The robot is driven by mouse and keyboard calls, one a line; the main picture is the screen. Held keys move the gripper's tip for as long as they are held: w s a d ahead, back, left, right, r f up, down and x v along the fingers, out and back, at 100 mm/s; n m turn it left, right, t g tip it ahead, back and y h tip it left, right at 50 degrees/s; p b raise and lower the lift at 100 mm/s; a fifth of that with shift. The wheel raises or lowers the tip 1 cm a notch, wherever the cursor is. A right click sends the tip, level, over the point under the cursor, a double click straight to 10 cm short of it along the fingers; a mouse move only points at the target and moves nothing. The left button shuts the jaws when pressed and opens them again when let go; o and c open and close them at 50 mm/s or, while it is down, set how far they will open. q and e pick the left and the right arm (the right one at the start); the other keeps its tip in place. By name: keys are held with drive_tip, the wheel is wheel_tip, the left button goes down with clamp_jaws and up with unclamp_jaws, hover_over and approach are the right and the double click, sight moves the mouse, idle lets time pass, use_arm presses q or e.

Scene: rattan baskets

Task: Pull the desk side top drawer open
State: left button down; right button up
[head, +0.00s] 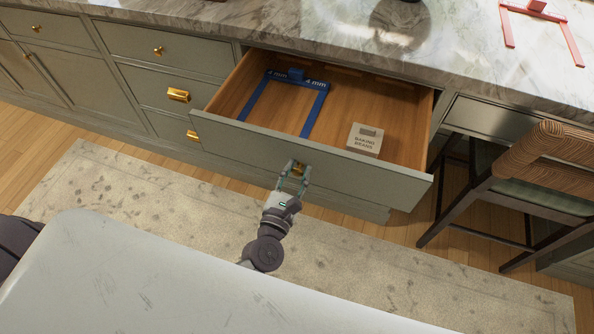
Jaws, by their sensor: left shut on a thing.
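The desk side top drawer (290,150) is pulled well out from under the marble counter, and its wooden inside shows. Its grey-green front panel faces me. My left gripper (297,171) is at the middle of this front, shut on the drawer's small gold knob (299,168), which the fingers partly hide. Inside the drawer lie a blue U-shaped frame (318,100) marked "4 mm" and a pale box (365,139) labelled "baking beans". My right gripper is not in view.
A chair with a woven back (552,155) stands right of the drawer. A marble counter (300,30) runs above, with a red frame (541,12) at its right. A white worktop (150,285) fills the foreground. A patterned rug (120,195) covers the floor between.

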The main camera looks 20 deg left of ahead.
use_arm(q)
drive_tip(key=shift+s, duration=0.15)
drive_tip(key=s+b, duration=0.2)
drive_tip(key=s, duration=0.8)
drive_tip(key=shift+a, duration=0.2)
drive_tip(key=c, duration=0.8)
unclamp_jaws()
drive_tip(key=s, duration=1.2)
drive_tip(key=shift+a, duration=0.2)
